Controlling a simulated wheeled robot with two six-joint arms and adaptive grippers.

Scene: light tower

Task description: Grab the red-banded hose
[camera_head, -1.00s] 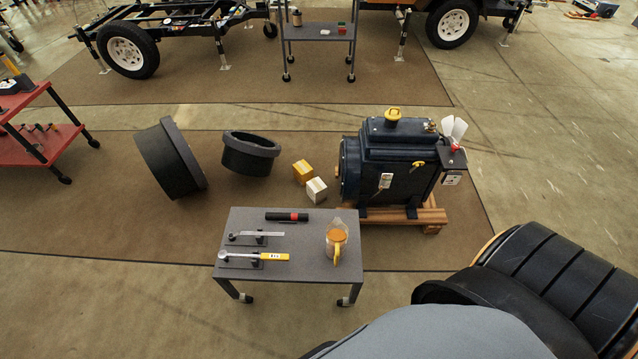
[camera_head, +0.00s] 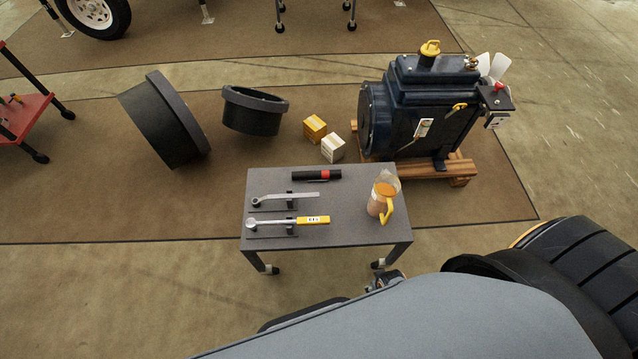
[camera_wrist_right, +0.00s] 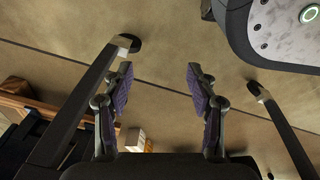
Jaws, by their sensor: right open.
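The red-banded hose (camera_head: 316,175) is a short black cylinder with a red band near its right end. It lies along the back of a small grey table (camera_head: 345,225). My right gripper (camera_wrist_right: 159,75) shows in the right wrist view with its two fingers wide apart and nothing between them. The floor and the table's legs (camera_wrist_right: 90,100) show beyond them, and the hose is not seen there. In the head view my grey arm covers the lower right, and the right fingers cannot be made out clearly. My left gripper is not in view.
On the table are a wrench-like tool (camera_head: 285,196), a yellow-handled tool (camera_head: 290,221) and a jug with a yellow handle (camera_head: 382,198). An engine (camera_head: 425,105) on a wooden pallet stands behind right. Two small boxes (camera_head: 322,138) and black rings (camera_head: 165,120) lie behind the table.

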